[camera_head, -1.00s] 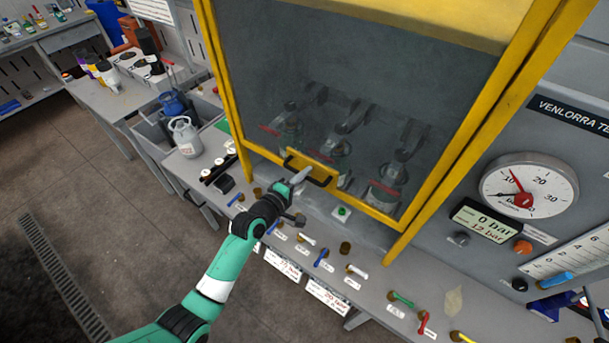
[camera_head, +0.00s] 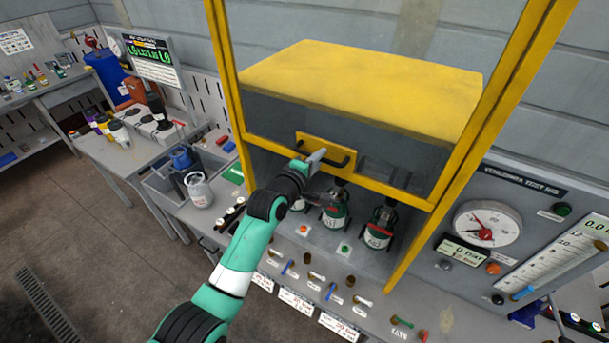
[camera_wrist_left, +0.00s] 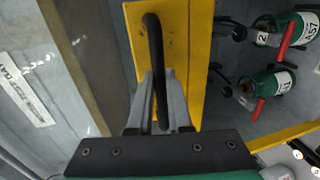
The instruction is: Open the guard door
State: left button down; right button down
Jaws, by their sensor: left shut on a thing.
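The guard door is a yellow-framed clear panel (camera_head: 265,138) in the head view, raised partway so an open gap shows below its bottom edge. Its black bar handle (camera_head: 340,162) sits on a yellow plate at the bottom of the door. My left gripper (camera_head: 318,160) is shut on the handle near its left end. In the left wrist view, the black handle (camera_wrist_left: 154,45) runs between the fingers of my left gripper (camera_wrist_left: 158,95). Green cylinders (camera_head: 379,228) stand in the opening under the door. My right gripper is not in view.
A pressure gauge (camera_head: 487,223) and a digital display are on the panel at right. Several small valves and labels line the bench front.

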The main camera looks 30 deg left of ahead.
pick_arm(q)
jog(key=shift+r, duration=0.85)
jog(key=c, duration=0.8)
grip_release()
jog(key=shift+c, duration=0.2)
jog(key=p+v, duration=0.2)
jog(key=v, duration=0.9)
jog(key=shift+s, duration=0.25)
jog(key=shift+d, duration=0.15)
